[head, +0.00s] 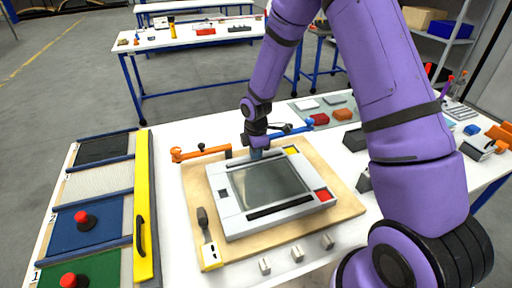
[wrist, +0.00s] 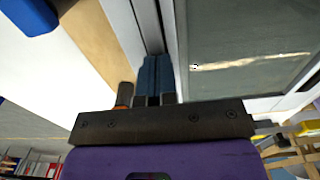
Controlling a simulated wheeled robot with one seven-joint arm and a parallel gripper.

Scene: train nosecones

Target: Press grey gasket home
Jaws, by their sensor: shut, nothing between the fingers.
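A light grey frame with a dark glassy window (head: 270,185) lies flat on a wooden board (head: 345,205). It has a yellow patch and a red patch at its right corners. My gripper (head: 256,154) is at the frame's far edge, pointing down, with its blue fingers together and nothing between them. In the wrist view the fingertips (wrist: 155,62) stand over a grey strip (wrist: 148,22) running along the window's frame; this may be the grey gasket. The fingers hide part of the strip. I cannot tell whether they touch it or how deep it sits.
An orange clamp (head: 200,153) and a blue clamp (head: 297,128) flank my gripper. A dark-handled tool (head: 208,238) lies at the board's near left. Small grey blocks (head: 297,255) stand in front. Left are coloured panels and a yellow bar (head: 144,205). My arm covers much of the right.

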